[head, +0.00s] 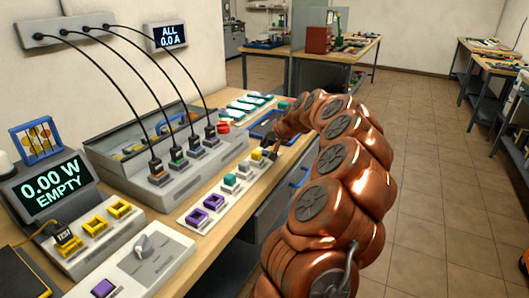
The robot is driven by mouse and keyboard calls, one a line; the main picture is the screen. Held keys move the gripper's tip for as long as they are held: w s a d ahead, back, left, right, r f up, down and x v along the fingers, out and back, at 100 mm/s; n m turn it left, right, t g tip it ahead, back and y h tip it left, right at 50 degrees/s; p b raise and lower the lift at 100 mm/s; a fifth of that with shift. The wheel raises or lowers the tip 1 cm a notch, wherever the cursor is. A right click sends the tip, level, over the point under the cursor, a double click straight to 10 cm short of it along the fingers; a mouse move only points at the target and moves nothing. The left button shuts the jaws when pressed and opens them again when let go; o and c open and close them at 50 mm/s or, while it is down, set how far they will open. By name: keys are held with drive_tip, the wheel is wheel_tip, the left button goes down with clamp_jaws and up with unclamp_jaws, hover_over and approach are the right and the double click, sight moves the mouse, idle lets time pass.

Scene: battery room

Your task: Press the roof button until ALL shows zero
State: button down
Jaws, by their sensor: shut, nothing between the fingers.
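The wall display (167,36) reads "ALL 0.0 A". A pale button panel (190,217) lies on the bench with purple, green, white and yellow buttons in a row. Its labels are too small to read, so I cannot tell which is the roof button. My gripper (269,153) is shut and empty at the panel's far end, close to the yellow button (257,155). I cannot tell whether it touches a button.
A grey unit (187,181) with several black cables plugged in stands behind the panel. A display (47,190) reading "0.00 W EMPTY" is at the left, with a knob box (140,258) in front. Blue trays (270,124) lie beyond my gripper.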

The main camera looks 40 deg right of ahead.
sight(266, 152)
drive_tip(key=shift+r, duration=0.15)
drive_tip(key=shift+r+p, duration=0.6)
drive_tip(key=shift+r, duration=1.85)
